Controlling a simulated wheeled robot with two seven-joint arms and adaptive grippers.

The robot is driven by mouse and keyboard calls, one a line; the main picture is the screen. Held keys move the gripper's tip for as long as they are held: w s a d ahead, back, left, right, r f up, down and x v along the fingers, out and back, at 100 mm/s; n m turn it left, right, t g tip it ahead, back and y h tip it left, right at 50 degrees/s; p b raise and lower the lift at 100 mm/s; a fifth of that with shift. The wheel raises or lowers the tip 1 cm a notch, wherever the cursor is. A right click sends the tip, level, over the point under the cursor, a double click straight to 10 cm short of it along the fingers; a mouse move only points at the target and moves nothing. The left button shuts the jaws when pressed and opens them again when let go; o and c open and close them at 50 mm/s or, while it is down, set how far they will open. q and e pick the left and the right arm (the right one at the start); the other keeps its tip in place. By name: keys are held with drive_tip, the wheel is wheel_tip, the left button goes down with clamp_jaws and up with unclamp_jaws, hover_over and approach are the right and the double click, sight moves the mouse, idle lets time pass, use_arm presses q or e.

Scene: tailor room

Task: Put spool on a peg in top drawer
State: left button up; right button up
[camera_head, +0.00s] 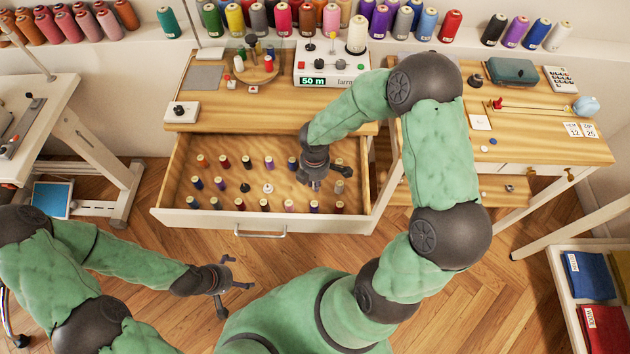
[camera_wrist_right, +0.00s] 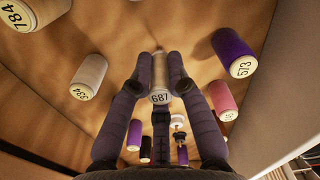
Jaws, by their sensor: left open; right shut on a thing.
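The open top drawer (camera_head: 170,219) holds several spools standing in rows. My right gripper (camera_head: 315,184) reaches down into its right part. In the right wrist view its fingers are shut around a beige spool (camera_wrist_right: 174,72) with the label 687 facing the camera. In the head view the gripper hides this spool. I cannot tell whether it sits on a peg or is held above the drawer floor. Bare pegs are hard to make out. My left gripper (camera_head: 229,284) is open and empty, in front of the drawer's lower left.
The desk top (camera_head: 215,117) carries a counter machine (camera_head: 331,64). Another table (camera_head: 545,147) is at the right.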

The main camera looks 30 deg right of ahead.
drive_tip(key=shift+f, duration=0.15)
drive_tip(key=shift+f+b, duration=0.5)
drive_tip(key=o, duration=0.8)
drive_tip(key=shift+c, duration=0.2)
wheel_tip(320, 180, up, 12)
